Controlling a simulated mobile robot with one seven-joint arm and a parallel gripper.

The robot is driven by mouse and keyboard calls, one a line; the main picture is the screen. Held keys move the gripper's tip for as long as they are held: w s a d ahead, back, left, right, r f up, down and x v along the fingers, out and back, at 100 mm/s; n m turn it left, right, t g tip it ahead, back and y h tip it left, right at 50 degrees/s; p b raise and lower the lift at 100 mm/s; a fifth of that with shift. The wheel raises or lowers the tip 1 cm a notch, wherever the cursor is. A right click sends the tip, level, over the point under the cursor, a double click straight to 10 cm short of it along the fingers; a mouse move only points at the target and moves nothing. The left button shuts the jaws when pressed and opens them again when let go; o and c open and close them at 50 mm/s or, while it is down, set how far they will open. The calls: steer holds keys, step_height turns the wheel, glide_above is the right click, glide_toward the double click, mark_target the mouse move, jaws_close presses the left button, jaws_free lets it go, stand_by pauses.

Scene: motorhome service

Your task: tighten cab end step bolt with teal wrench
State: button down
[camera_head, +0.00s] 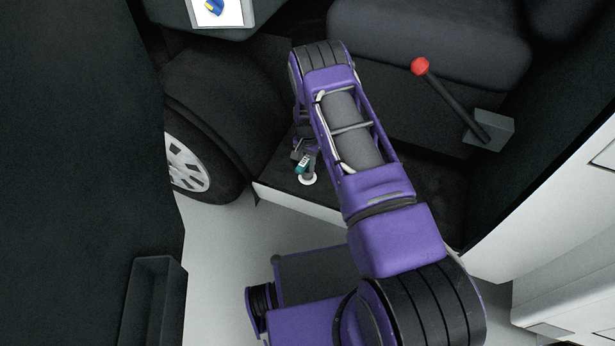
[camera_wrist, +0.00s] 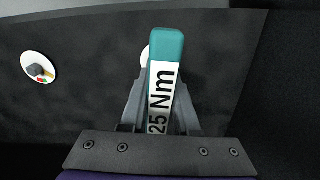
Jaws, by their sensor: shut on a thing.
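My gripper (camera_head: 304,150) is low over the dark step (camera_head: 275,178), shut on the teal wrench (camera_head: 301,168). In the wrist view the wrench (camera_wrist: 166,46) stands out between the two fingers (camera_wrist: 160,105), its white label reading "25 Nm". A white disc (camera_head: 308,180) lies on the step at the wrench's end. In the wrist view a white disc (camera_wrist: 146,56) is mostly hidden behind the wrench, so its bolt and any contact cannot be seen. Another bolt (camera_wrist: 38,70) on a white disc with a small coloured mark is clear at the left.
A wheel (camera_head: 187,162) stands left of the step. A red-knobbed lever (camera_head: 420,67) rises beside the seat (camera_head: 430,40) at the right. A light tray with a card (camera_head: 218,12) is at the top. Pale floor (camera_head: 225,250) lies open in front of the step.

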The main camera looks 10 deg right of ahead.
mark_target(307, 157)
steer(key=shift+r+p, duration=0.5)
steer(key=shift+r, duration=1.05)
steer(key=shift+r+p, duration=0.8)
steer(key=shift+r, duration=1.2)
steer(key=shift+r, duration=0.1)
